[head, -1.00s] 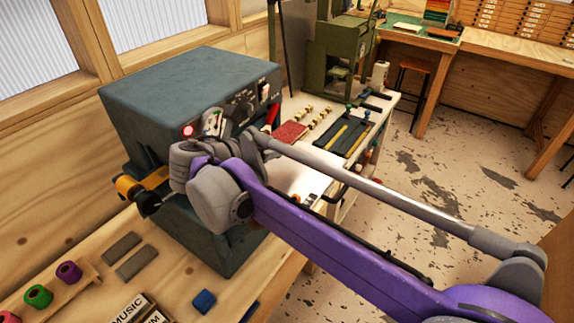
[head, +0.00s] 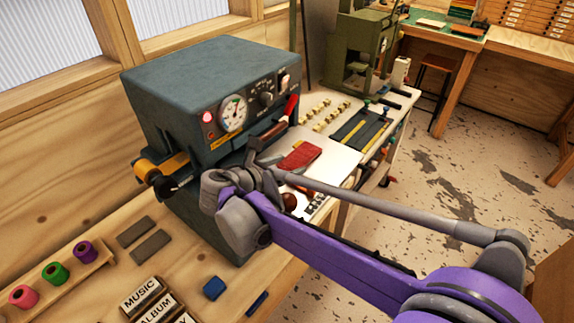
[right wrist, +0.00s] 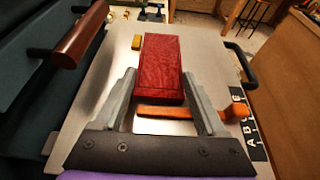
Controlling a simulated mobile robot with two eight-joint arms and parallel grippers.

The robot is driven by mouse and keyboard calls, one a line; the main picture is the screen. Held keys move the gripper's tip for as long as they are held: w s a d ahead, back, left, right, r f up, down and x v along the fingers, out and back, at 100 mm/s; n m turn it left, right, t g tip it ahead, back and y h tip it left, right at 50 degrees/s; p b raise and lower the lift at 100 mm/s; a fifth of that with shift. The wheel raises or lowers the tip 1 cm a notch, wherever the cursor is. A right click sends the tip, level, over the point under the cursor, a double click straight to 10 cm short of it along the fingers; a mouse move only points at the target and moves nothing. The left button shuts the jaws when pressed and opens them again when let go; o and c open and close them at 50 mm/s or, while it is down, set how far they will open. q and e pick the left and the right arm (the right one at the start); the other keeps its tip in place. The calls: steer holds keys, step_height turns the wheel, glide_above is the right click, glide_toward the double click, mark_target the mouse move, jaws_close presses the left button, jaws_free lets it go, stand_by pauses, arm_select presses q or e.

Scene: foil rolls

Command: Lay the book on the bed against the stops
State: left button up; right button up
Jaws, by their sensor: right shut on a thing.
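The red book (head: 303,155) is over the pale metal bed (head: 335,170) in front of the blue-grey press. In the right wrist view the book (right wrist: 163,60) lies lengthwise between the fingers of my right gripper (right wrist: 161,82), which is shut on its near end. I cannot tell whether the book touches the bed. A small yellow block (right wrist: 136,42) is at the book's far left side; I cannot tell if it is a stop. My left gripper is not in view.
An orange-handled tool (right wrist: 190,112) crosses behind the fingers, partly hidden. A dark wooden handle (right wrist: 80,35) sticks out from the press (head: 205,90). A lettered strip (right wrist: 250,130) and black side handle (right wrist: 240,62) line the right edge. Several brass pieces (head: 325,113) lie beyond.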

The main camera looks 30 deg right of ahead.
steer(key=o, duration=1.3)
steer(key=shift+o, duration=0.2)
steer(key=shift+a+r, duration=0.1)
steer(key=shift+a, duration=0.05)
steer(key=v, duration=1.1)
steer(key=shift+s+a+r, duration=0.15)
steer(key=shift+s+a, duration=0.1)
